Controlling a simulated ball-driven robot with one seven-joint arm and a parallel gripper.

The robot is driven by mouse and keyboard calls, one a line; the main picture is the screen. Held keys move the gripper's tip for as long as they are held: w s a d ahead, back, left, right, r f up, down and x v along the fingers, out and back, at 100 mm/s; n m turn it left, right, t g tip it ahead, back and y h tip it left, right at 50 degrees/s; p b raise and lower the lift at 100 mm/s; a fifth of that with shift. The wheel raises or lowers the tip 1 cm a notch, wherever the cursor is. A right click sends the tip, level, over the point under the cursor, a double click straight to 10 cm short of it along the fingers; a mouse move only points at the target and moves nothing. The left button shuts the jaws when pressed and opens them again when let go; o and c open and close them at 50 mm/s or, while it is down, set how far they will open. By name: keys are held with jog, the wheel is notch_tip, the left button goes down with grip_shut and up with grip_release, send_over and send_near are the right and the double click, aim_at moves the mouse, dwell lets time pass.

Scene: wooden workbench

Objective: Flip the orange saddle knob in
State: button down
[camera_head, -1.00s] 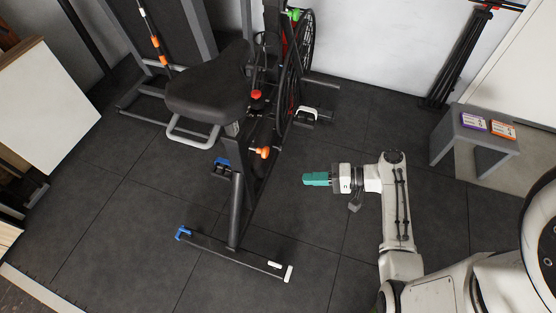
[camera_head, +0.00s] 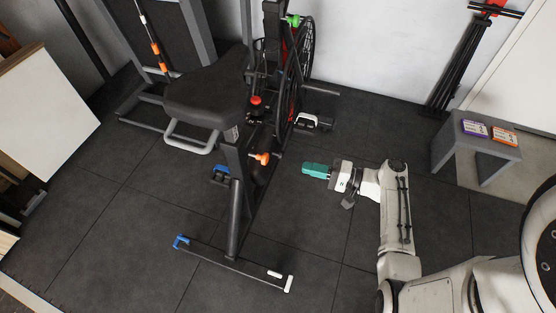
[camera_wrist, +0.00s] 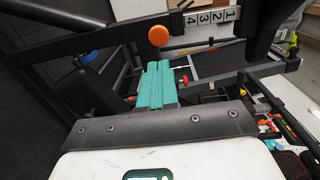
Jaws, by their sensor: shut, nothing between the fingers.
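The orange saddle knob (camera_head: 262,158) sticks out from the side of the exercise bike's (camera_head: 232,190) dark frame, below the black saddle (camera_head: 208,100). In the wrist view the orange knob (camera_wrist: 158,36) is a round disc on a dark bar, just beyond my fingertips and slightly above them. My gripper (camera_head: 304,169) has teal fingers, shut and empty, pointing left toward the knob. A gap of floor shows between the fingertips and the knob in the head view. The teal fingers (camera_wrist: 157,66) also show shut in the wrist view.
A red knob (camera_head: 256,100) sits higher on the bike, near the flywheel (camera_head: 296,70). The bike's foot bar (camera_head: 235,262) lies across the floor below. A grey stool (camera_head: 470,140) with two small boxes stands at the right. The floor around my arm is clear.

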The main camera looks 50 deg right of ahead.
aim_at(268, 158)
jog(key=x, duration=1)
jog(key=shift+w, duration=0.15)
jog(key=shift+w+a, duration=0.1)
jog(key=shift+w+a+b, duration=0.1)
jog(key=shift+w+b, duration=0.2)
jog(key=shift+w, duration=0.05)
jog(key=shift+x, duration=1.1)
jog(key=shift+r, duration=0.1)
